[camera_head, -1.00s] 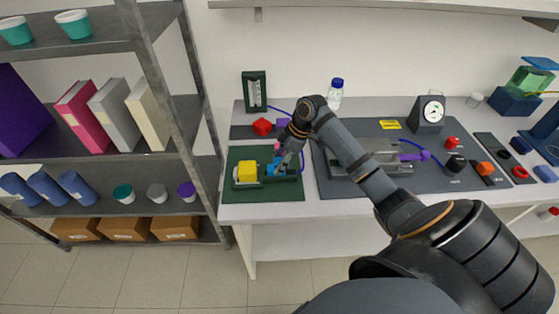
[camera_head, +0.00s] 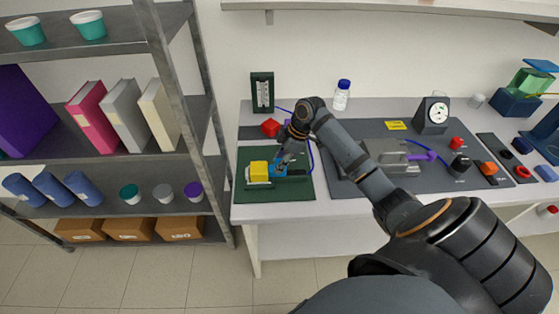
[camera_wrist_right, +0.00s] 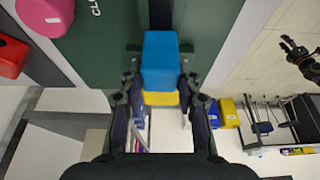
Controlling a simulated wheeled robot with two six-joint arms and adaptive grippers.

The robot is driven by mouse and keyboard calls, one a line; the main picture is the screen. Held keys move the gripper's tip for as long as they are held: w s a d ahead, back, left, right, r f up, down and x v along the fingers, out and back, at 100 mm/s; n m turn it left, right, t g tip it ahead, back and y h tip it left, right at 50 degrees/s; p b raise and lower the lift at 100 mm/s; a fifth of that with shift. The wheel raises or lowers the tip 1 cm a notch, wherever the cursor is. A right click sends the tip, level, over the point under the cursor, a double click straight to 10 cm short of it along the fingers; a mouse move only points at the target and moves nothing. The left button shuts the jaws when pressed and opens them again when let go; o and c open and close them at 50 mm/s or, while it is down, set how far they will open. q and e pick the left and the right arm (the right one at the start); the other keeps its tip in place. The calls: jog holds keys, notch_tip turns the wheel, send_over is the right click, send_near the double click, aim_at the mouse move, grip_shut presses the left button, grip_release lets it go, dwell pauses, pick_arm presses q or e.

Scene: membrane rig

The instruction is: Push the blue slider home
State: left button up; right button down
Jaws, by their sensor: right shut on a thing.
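The blue slider (camera_head: 279,170) is on a dark fixture on the green mat (camera_head: 247,193), just right of a yellow block (camera_head: 258,169). My right gripper (camera_head: 279,165) reaches down onto the slider from above. In the right wrist view the slider (camera_wrist_right: 160,60) is between the two fingertips (camera_wrist_right: 159,82), and the gripper is shut on it. The yellow block (camera_wrist_right: 160,98) shows just beyond the slider's lower edge there. Whether slider and block touch is unclear. A small dark claw (camera_wrist_right: 300,57), probably my left gripper, shows at the right edge; its jaws are too small to read.
A grey mat (camera_head: 345,184) with a metal fixture and a dial (camera_head: 434,114) lies to the right. A shelf rack (camera_head: 185,90) stands at the left.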

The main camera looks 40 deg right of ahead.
jog(key=shift+a+r, duration=0.1)
jog(key=shift+a, duration=0.05)
jog(key=c, duration=1.3)
grip_release()
jog(key=shift+d, duration=0.25)
jog(key=o, duration=0.4)
jog(key=shift+a, duration=0.1)
jog(key=shift+s+d+r, duration=0.1)
jog(key=shift+d+r, duration=0.1)
pick_arm(q)
jog(key=shift+s+d, duration=0.3)
jog(key=shift+d, duration=0.2)
pick_arm(e)
jog(key=v, duration=1.1)
jog(key=shift+r, duration=0.2)
jog(key=shift+s, duration=0.1)
